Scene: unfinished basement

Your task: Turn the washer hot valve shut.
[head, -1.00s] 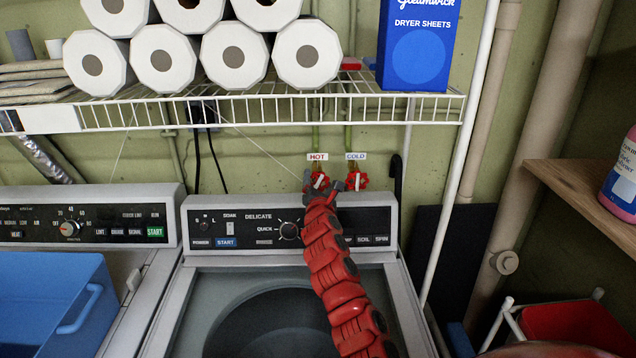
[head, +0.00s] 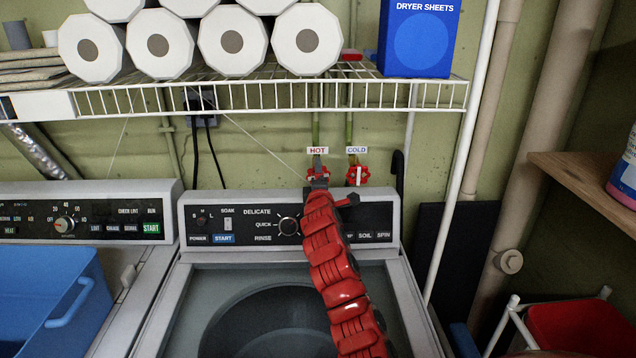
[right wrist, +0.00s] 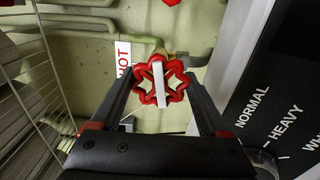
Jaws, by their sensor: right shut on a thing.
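The hot valve (head: 318,171) is a red lobed handle on the wall pipe under the HOT label (head: 317,150). My right gripper (head: 318,180) is at it, hiding its lower part in the head view. In the right wrist view the valve (right wrist: 158,82) sits between the two dark fingers of my right gripper (right wrist: 160,90), which is shut on it. A white bar crosses the handle, running nearly up and down in that view. The red cold valve (head: 357,175) is just right of it, apart from the gripper. My left gripper is not in view.
The washer (head: 190,262) with its control panel is below the valves. A white wire shelf (head: 270,97) with paper rolls and a blue dryer sheets box (head: 418,38) is above. A dark hose hook (head: 397,175) hangs right of the cold valve.

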